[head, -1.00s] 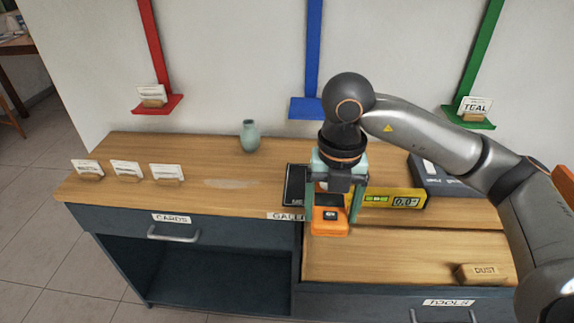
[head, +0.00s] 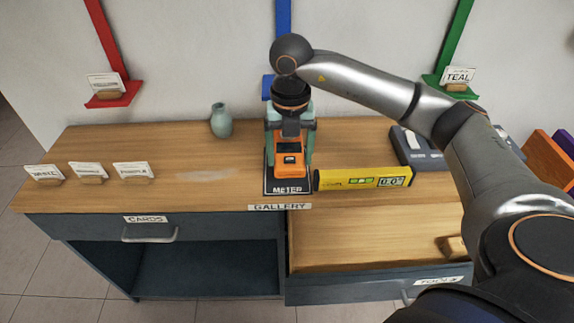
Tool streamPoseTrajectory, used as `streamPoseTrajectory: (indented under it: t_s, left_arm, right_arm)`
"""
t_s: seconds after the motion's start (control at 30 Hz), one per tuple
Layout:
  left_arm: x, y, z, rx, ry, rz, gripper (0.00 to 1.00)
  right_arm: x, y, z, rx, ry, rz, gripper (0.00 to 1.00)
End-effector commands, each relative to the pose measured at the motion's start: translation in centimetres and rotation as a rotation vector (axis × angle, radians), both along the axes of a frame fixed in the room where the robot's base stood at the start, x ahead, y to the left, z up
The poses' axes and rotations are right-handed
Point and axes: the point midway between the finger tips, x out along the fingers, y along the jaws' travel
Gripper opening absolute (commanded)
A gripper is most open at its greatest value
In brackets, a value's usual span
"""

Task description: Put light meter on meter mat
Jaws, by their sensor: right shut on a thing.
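The orange light meter (head: 290,164) is in my right gripper (head: 290,160), with one finger on each side of it. It is over the black meter mat (head: 288,187), whose front edge shows the word METER. I cannot tell whether the light meter touches the mat or hangs just above it. The gripper hides the mat's back part. My left gripper is not in view.
A yellow level (head: 362,178) lies just right of the mat. A grey device (head: 418,150) stands behind it. The tools drawer (head: 370,235) is open in front, with a wooden block (head: 453,247) inside. A green vase (head: 221,121) and several cards (head: 88,170) stand left.

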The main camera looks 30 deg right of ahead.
Motion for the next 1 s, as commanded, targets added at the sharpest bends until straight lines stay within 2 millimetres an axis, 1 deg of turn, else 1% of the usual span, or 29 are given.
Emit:
streamPoseTrajectory:
  t_s: [0.03, 0.1, 0.23, 0.47, 0.63, 0.7, 0.9, 1.0]
  left_arm:
    - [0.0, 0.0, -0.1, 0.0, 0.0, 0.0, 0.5]
    - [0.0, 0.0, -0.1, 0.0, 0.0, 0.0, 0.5]
    - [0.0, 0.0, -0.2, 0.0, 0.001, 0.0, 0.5]
    - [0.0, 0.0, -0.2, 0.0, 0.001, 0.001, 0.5]
    - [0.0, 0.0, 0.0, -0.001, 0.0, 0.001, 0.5]
    - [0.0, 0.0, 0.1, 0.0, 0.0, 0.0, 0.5]
    - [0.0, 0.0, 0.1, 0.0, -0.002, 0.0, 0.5]
    - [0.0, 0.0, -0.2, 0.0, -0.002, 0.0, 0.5]
  right_arm:
    - [0.6, -0.3, -1.3, -0.001, 0.008, -0.001, 0.2]
    - [1.5, -0.8, -2.5, 0.001, 0.007, -0.001, 0.2]
    - [2.6, -1.2, -3.9, 0.0, 0.004, 0.001, 0.2]
    - [3.6, -1.8, -5.2, -0.002, 0.003, 0.001, 0.2]
    - [3.4, -1.7, -7.7, -0.002, 0.007, 0.002, 0.2]
    - [3.5, -1.7, -8.0, -0.002, 0.003, 0.002, 0.2]
    - [3.5, -1.7, -8.0, -0.001, 0.002, 0.002, 0.2]
    - [3.5, -1.7, -8.3, -0.001, 0.003, 0.002, 0.2]
